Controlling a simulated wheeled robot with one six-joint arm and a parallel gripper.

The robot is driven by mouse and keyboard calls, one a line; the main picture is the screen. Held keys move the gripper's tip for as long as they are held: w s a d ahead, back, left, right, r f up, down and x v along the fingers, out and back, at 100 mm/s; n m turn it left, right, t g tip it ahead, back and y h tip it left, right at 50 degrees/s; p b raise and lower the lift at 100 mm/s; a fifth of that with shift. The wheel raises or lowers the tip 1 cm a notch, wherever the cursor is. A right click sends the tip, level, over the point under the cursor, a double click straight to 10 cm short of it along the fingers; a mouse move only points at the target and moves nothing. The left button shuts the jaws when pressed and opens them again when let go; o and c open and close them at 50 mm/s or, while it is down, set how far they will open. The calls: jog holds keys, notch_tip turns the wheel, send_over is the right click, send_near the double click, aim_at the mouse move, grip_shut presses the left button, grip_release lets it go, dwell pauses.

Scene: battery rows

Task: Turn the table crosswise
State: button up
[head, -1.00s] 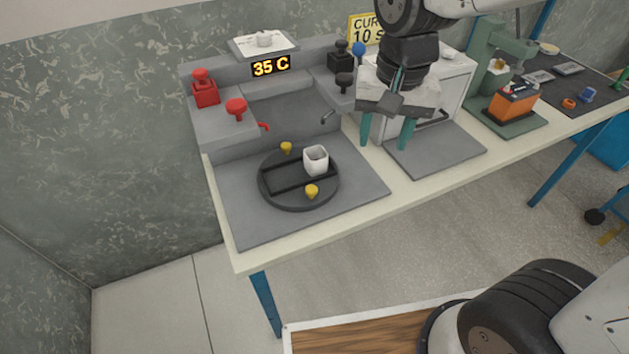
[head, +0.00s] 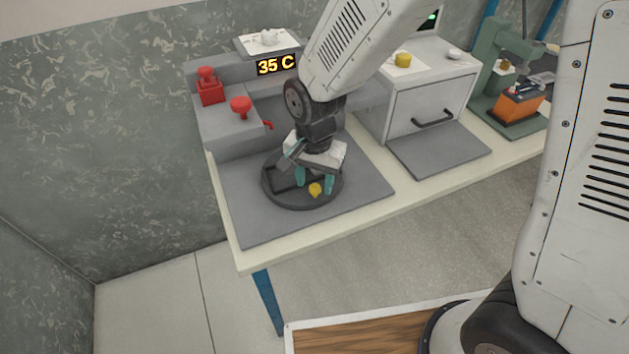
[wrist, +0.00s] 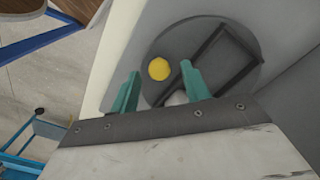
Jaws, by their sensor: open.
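The round dark turntable (head: 285,200) lies on a grey mat at the left end of the bench, with a raised dark frame across it. Its near yellow knob (head: 315,190) shows just beneath my gripper (head: 315,183), which is open and pointing down over the disc. In the wrist view the yellow knob (wrist: 159,69) appears between the two teal fingertips (wrist: 160,70); I cannot tell whether they touch it. A pale rounded thing (wrist: 177,98) shows by the right finger, perhaps the white cup. The far knob is hidden behind my gripper in the head view.
A grey housing with red knobs (head: 241,107) and a "35 C" display (head: 277,65) stands behind the turntable. A white box (head: 430,105) with a handle stands to the right. The grey mat (head: 250,228) is clear in front of the disc.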

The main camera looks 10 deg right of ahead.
jog(key=shift+f, duration=0.5)
grip_shut()
